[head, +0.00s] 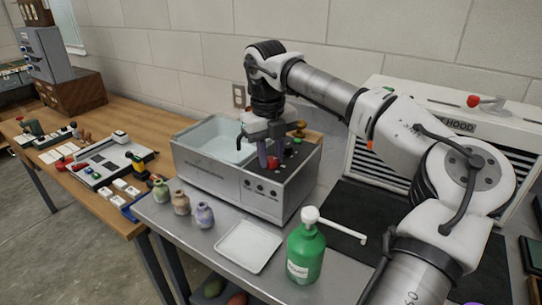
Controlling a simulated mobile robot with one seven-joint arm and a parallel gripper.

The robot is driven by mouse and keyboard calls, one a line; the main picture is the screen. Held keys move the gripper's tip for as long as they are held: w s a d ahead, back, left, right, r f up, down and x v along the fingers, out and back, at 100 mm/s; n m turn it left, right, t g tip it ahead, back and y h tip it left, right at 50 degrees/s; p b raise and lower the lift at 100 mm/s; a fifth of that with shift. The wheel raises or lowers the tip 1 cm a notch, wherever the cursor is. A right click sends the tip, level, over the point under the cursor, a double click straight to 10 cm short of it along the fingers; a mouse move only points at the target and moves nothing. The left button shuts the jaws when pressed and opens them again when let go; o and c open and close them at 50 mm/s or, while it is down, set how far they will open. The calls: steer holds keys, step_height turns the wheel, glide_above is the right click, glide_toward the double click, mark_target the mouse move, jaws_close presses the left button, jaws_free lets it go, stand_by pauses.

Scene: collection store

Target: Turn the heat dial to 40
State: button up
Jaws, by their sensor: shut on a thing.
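A grey metal bath (213,166) stands on the steel bench, with pale water (222,140) in its basin. A dark control top is at its right end, with a red knob (273,162) and a brass-coloured knob (299,128). My gripper (263,160) points straight down over this top, close behind the red knob. Its fingers are shut on what seems to be the heat dial, which they largely hide. The dial's scale and pointer are too small and covered to read.
A white tray (248,247), a green pump bottle (306,252) and small vases (181,202) stand in front of the bath. A black mat (338,213) and a white hood (455,125) are at right. A wooden table (98,208) is at left.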

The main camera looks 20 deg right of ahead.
steer(key=shift+m, duration=0.4)
steer(key=o, duration=1)
steer(key=shift+r, duration=0.1)
step_height(320, 180, up, 14)
steer(key=shift+a+b, duration=0.35)
steer(key=shift+b, duration=0.1)
steer(key=shift+f, duration=0.25)
